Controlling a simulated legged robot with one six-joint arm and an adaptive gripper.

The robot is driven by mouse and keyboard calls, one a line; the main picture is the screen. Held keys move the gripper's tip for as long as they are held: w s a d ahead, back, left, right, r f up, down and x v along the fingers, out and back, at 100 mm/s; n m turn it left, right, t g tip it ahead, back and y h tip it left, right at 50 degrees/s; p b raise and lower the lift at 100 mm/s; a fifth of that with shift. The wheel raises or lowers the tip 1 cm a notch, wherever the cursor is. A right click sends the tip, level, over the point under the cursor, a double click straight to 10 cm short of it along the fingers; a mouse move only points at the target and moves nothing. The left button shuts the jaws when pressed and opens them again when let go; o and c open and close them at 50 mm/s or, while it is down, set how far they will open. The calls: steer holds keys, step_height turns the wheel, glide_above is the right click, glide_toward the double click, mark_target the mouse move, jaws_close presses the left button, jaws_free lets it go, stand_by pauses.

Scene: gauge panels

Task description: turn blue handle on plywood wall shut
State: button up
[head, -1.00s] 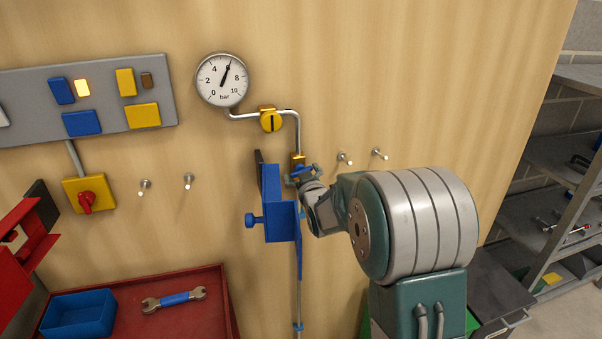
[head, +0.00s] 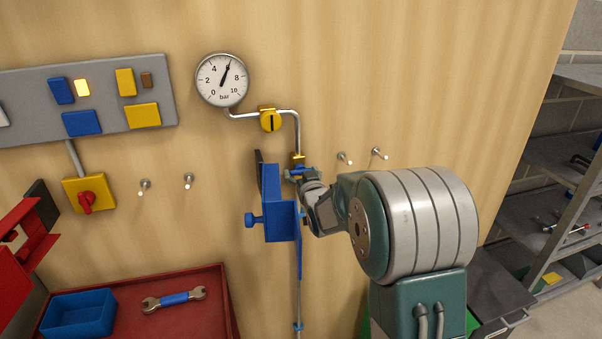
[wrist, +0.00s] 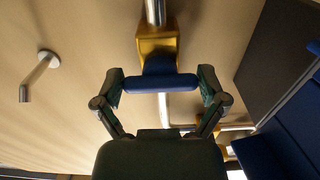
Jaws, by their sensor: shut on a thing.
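The blue handle (wrist: 160,83) is on a yellow valve body (wrist: 157,45) on the plywood wall (head: 420,70). In the wrist view the bar lies crosswise to the metal pipe. My gripper (wrist: 161,85) is shut on it, one finger at each end of the bar. In the head view the handle (head: 301,171) is small and partly hidden by my gripper (head: 303,176). The round pressure gauge (head: 222,80) above left has its needle near 6 bar.
A blue bracket-like vise (head: 281,218) stands close left of my gripper. Metal pegs (head: 345,158) stick out of the wall to the right. A red bench (head: 222,300) holds a blue tray (head: 78,314) and a wrench (head: 174,299). Shelves (head: 560,140) stand far right.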

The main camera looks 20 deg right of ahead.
steer(key=o, duration=0.8)
steer(key=s, duration=1.2)
steer(key=shift+f, duration=0.1)
